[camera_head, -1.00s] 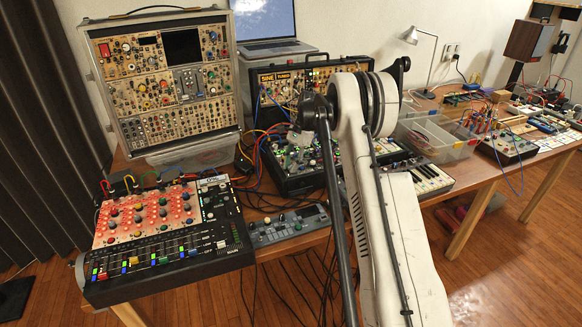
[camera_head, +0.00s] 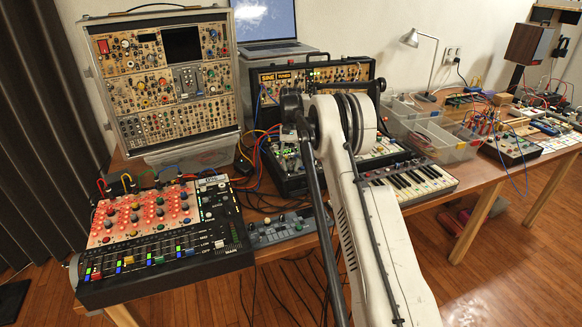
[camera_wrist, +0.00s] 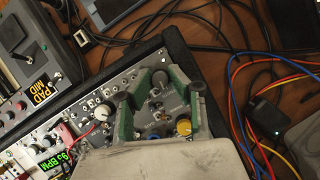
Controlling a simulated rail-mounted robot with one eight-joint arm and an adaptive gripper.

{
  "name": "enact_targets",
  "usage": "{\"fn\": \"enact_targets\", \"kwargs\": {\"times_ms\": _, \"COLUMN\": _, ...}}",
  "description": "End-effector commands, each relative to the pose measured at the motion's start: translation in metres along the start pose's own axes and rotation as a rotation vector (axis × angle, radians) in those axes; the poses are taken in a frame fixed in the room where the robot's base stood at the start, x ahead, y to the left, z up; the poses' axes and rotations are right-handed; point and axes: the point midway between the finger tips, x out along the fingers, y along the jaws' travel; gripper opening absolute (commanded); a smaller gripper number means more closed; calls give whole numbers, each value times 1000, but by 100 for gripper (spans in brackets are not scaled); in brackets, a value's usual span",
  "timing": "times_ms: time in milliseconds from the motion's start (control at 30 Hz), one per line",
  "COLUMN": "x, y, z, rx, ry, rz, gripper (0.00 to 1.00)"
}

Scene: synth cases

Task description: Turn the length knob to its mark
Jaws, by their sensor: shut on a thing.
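My gripper (camera_wrist: 160,82) shows in the wrist view, with green-padded fingers over a grey module panel (camera_wrist: 92,87). Its fingertips are closed on a small dark round knob (camera_wrist: 160,77) near the panel's upper right corner. I cannot read a label that marks it as the length knob, and its pointer and mark are too small to tell. A yellow knob (camera_wrist: 183,127) sits below it, between the fingers.
Loose black, blue and orange cables (camera_wrist: 236,95) lie right of the panel in the wrist view. In the head view a red-lit mixer (camera_head: 165,252) stands at front left, an upright modular case (camera_head: 190,128) behind it, and a small keyboard (camera_head: 415,183) right of my arm.

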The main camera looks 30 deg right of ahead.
Motion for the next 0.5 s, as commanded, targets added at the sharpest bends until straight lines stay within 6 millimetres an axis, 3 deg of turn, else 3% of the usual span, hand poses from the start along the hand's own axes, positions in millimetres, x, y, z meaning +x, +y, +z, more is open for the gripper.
{"fn": "enact_targets", "kwargs": {"times_ms": 500, "x": 0, "y": 0, "z": 0, "rx": -107, "ry": 1, "rz": 45, "gripper": 0}}
